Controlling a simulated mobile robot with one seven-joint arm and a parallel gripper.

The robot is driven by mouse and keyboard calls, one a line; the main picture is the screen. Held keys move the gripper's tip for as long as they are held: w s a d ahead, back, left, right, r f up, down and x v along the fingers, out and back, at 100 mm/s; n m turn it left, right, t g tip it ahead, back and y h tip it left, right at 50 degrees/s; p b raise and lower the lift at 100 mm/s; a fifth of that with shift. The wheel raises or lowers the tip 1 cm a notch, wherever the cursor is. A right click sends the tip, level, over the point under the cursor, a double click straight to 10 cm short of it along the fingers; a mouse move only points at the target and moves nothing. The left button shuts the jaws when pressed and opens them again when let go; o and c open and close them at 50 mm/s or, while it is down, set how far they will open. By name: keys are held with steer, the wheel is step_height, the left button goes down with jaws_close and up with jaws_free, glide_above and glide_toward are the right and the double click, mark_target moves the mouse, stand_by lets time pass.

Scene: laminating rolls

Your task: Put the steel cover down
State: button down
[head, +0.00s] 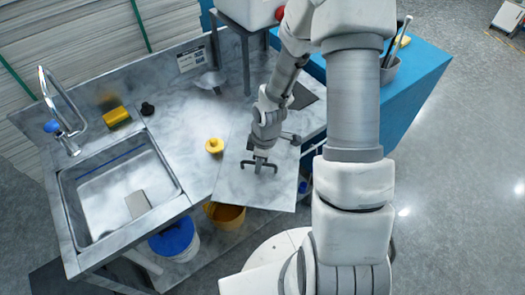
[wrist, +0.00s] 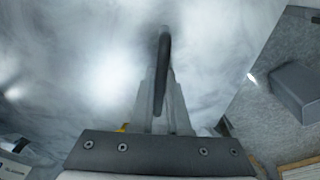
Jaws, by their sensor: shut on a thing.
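The steel cover (head: 237,188) is a flat grey plate with a dark bar handle (head: 245,163), in the head view at the front right of the steel counter (head: 180,130). My gripper (head: 261,158) points down from above and is shut on the handle. In the wrist view the dark handle (wrist: 163,65) stands upright between my gripper's fingers (wrist: 160,105), with the cover's cloudy grey surface (wrist: 90,70) behind it. The cover's front edge reaches to or past the counter's front edge. I cannot tell whether the cover touches the counter.
A yellow knob-like piece (head: 214,146) sits just left of the cover. A sink (head: 122,195) with a tap (head: 62,110) is at the left, a yellow sponge (head: 116,117) behind it. Buckets, one blue-lidded (head: 173,238) and one yellow (head: 226,214), stand below. A blue cabinet (head: 425,72) is at the right.

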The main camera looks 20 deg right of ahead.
steer(key=shift+r, duration=0.1)
steer(key=shift+r, duration=0.4)
step_height(320, 180, up, 4)
steer(key=shift+w+f+p, duration=0.1)
steer(key=shift+p, duration=0.35)
steer(key=d+r+p, duration=0.1)
steer(key=d+r, duration=0.6)
steer(key=d, duration=0.5)
steer(key=w+a+m+h, duration=0.1)
steer(key=w+a+m, duration=0.4)
steer(key=a+m, duration=0.7)
steer(key=shift+m+t, duration=0.3)
steer(key=shift+t, duration=0.1)
steer(key=shift+d, duration=0.1)
